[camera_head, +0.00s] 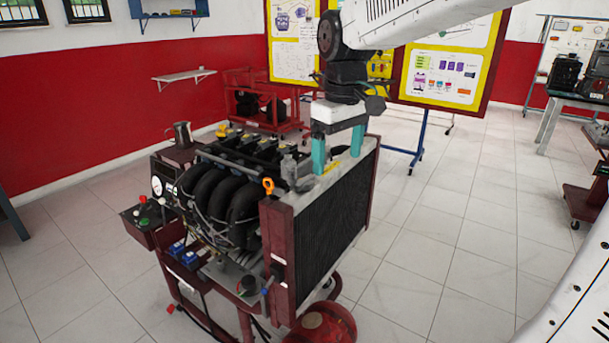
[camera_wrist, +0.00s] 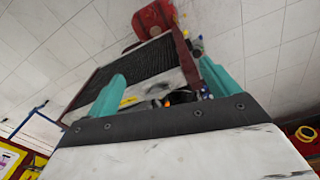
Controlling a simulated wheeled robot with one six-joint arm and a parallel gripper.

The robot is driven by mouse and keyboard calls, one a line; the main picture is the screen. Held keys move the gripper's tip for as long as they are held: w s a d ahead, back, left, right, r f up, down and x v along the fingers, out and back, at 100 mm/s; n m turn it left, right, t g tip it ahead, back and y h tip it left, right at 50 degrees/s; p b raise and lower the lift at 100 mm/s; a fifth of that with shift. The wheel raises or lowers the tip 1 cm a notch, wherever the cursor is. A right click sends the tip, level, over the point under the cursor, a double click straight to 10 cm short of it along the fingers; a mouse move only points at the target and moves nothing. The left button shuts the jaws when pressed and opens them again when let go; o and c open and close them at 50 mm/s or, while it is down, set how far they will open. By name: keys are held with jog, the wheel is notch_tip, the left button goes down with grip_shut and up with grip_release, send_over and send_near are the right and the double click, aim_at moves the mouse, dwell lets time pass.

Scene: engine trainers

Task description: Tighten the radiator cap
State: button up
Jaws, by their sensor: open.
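The radiator (camera_head: 322,225) stands upright at the front of the engine, with a pale top. My gripper (camera_head: 338,160) hangs just above that top, its two teal fingers apart and pointing down. No radiator cap can be made out in the head view. In the wrist view my gripper (camera_wrist: 160,72) is open, with the radiator (camera_wrist: 130,65) beyond and between its fingers. A small dark round part (camera_wrist: 181,97) with orange beside it shows between the fingers, nearer the right one. I cannot tell whether it is the cap. Nothing is visibly gripped.
The engine (camera_head: 225,190) with black intake pipes sits left of the radiator. An orange ring handle (camera_head: 268,186) sticks up beside it. A red tank (camera_head: 322,323) lies below. Yellow-framed boards (camera_head: 440,75) stand behind.

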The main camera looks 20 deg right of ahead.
aim_at(305, 179)
jog(key=w+f, duration=0.1)
jog(key=w, duration=0.3)
jog(key=w+a+f+n, duration=0.1)
jog(key=w+f, duration=0.1)
jog(key=w, duration=0.3)
jog(key=w+f+n, duration=0.1)
jog(key=w, duration=0.4)
jog(key=shift+a+f, duration=0.15)
jog(key=shift+a, duration=0.2)
jog(key=shift+w+f+n, duration=0.25)
jog(key=shift+f+n, duration=0.05)
notch_tip(305, 179, down, 7)
jog(key=shift+f, duration=0.2)
jog(key=c, duration=1)
